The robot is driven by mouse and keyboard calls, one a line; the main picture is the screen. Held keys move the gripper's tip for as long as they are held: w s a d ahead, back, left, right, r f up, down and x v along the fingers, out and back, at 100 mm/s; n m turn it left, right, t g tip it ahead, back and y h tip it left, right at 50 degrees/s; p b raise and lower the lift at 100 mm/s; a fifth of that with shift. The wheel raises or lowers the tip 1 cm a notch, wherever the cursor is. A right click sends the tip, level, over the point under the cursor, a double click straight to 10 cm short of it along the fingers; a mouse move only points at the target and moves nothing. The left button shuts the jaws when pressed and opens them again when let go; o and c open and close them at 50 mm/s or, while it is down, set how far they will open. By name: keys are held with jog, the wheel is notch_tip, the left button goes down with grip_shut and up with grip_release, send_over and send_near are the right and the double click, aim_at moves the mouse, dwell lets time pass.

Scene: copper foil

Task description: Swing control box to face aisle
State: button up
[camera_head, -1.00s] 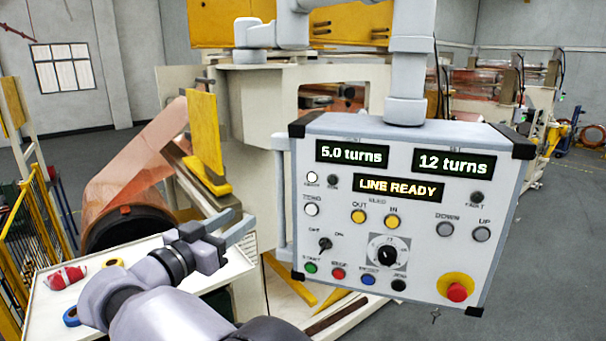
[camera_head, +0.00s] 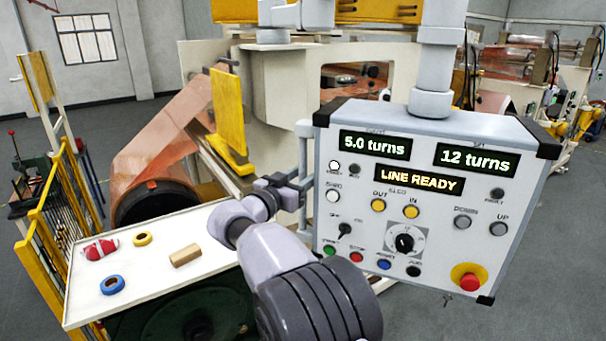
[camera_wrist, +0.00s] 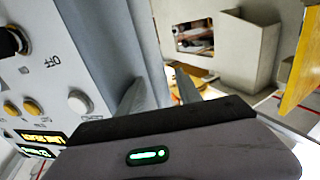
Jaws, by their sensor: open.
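The control box (camera_head: 435,220) hangs from a grey vertical pipe (camera_head: 433,75). Its panel, with lit displays, buttons and a dial, faces my head camera. A pale upright handle bar (camera_head: 305,150) runs along its left side. My gripper (camera_head: 298,182) is open at about the middle of this bar, overlapping it in the head view. In the wrist view the two fingers of my gripper (camera_wrist: 160,88) stand apart beside the edge of the control box (camera_wrist: 60,70). I cannot tell whether the bar is between them, and no contact can be made out.
A white-topped table (camera_head: 140,275) at lower left holds a red bundle (camera_head: 100,249), tape rolls and a tan block (camera_head: 186,255). Yellow fencing (camera_head: 48,230) stands left of it. A machine with copper foil (camera_head: 165,145) is behind the box. Grey floor is open at right.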

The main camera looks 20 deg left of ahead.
grip_shut()
dwell(1.4)
